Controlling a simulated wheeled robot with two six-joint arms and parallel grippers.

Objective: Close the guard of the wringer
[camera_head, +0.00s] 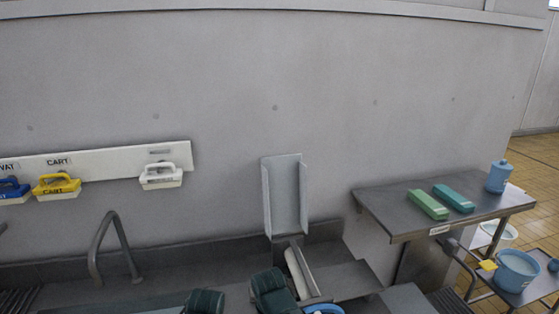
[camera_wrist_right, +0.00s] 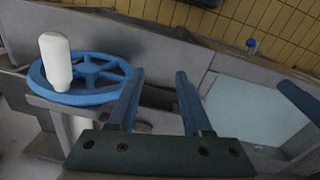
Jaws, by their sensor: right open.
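The wringer's guard (camera_head: 286,198) is a pale grey, shallow channel-shaped panel, standing upright against the wall in the head view. Below it is the wringer, with a white roller (camera_head: 297,272) along its right side. In the right wrist view a blue spoked handwheel (camera_wrist_right: 100,95) with a white handle (camera_wrist_right: 56,62) is at the left. A bit of the blue wheel also shows at the bottom edge of the head view. My right gripper (camera_wrist_right: 154,80) is open and empty, its two blue fingers right of the wheel and apart from it.
A steel shelf (camera_head: 400,204) at the right holds two green blocks and a blue bottle (camera_head: 498,176). A blue bucket (camera_head: 517,270) is below. Brushes hang on a white wall rail (camera_head: 110,164) at the left, above a curved tap (camera_head: 112,240). The wall beside the guard is bare.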

